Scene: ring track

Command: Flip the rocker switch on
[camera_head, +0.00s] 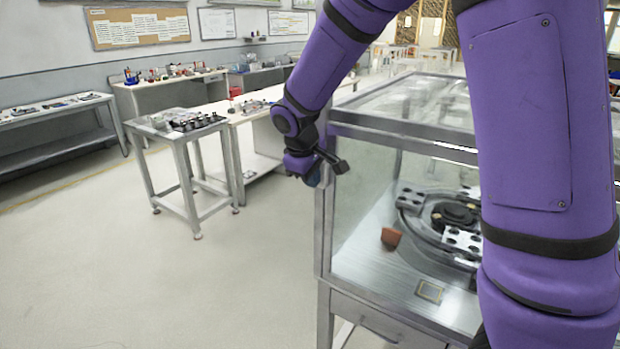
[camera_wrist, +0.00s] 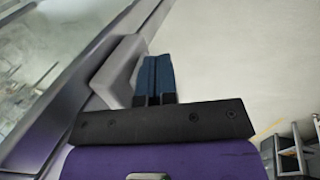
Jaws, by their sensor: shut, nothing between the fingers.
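My gripper (camera_wrist: 156,62) shows its two blue fingers pressed together, with nothing between them. In the head view my gripper (camera_head: 324,178) is beside the left corner post of a glass-walled cabinet, partly hidden by my wrist. In the wrist view a grey rounded block (camera_wrist: 118,68) lies just left of the fingers, against the cabinet's metal frame. It may be the rocker switch or its housing, but I cannot tell. I cannot tell whether the fingers touch it, and no on or off position shows.
The glass cabinet (camera_head: 388,129) holds a round dark track and a small brown block (camera_head: 391,237). My arm hides its right part. A metal side table (camera_head: 172,137) with small parts stands to the left. The floor (camera_head: 130,270) in front is clear.

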